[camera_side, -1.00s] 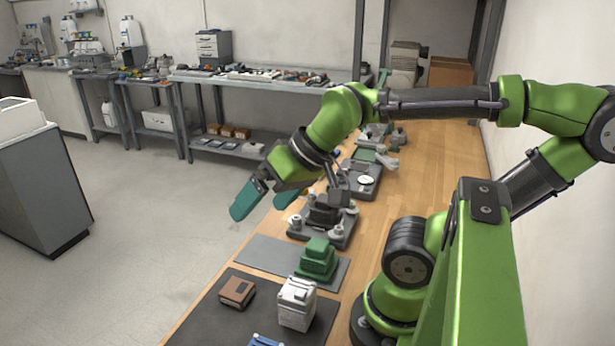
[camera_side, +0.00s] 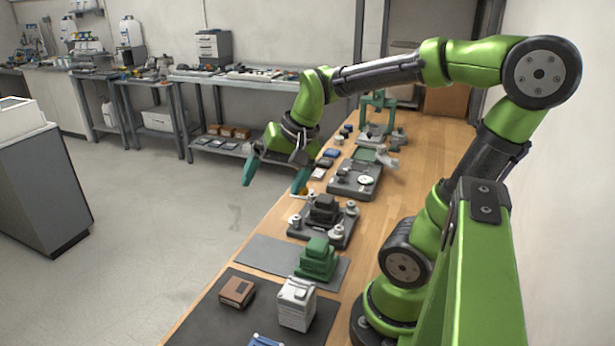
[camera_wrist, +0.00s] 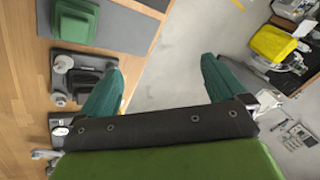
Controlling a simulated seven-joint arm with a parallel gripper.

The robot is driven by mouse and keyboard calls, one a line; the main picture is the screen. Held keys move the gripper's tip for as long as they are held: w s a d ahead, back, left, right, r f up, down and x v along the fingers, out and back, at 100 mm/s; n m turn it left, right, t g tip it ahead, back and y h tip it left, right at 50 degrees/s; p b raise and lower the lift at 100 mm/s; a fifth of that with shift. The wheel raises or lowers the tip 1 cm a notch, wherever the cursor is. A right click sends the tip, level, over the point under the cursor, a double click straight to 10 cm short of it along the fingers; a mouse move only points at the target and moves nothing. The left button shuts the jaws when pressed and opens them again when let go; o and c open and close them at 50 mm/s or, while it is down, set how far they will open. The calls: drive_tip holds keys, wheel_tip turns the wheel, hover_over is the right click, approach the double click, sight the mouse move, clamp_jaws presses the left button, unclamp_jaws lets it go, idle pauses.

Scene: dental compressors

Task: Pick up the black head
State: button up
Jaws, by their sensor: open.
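The black head (camera_side: 323,209) sits on a dark grey base plate (camera_side: 301,236) with white round posts at its corners, on the wooden bench. It also shows in the wrist view (camera_wrist: 84,83), left of my gripper, partly beside the left finger. My gripper (camera_side: 274,178) is open and empty, with two teal fingers spread wide. It hangs above and to the left of the head, near the bench's left edge, apart from it. In the wrist view my gripper (camera_wrist: 162,72) has bare floor between its fingertips.
A green block (camera_side: 317,260) on a grey mat, a white block (camera_side: 296,303) and a brown box (camera_side: 236,291) stand in front of the head. Another grey fixture (camera_side: 354,184) stands behind it, with a green frame (camera_side: 377,108) farther back. Open floor lies left of the bench.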

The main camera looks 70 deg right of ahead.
drive_tip(key=s+d+f+m+g, duration=0.1)
drive_tip(key=d+f+m+g, duration=0.15)
drive_tip(key=d+m, duration=1.2)
drive_tip(key=m+g, duration=0.3)
drive_tip(key=m, duration=0.8)
hover_over(325, 198)
drive_tip(key=shift+t+h, duration=0.25)
drive_tip(key=shift+h, duration=0.05)
wheel_tip(325, 198, down, 10)
drive_tip(key=shift+w+f, duration=0.1)
drive_tip(key=shift+w, duration=0.05)
drive_tip(key=shift+f, duration=2.75)
drive_tip(key=shift+c, duration=0.2)
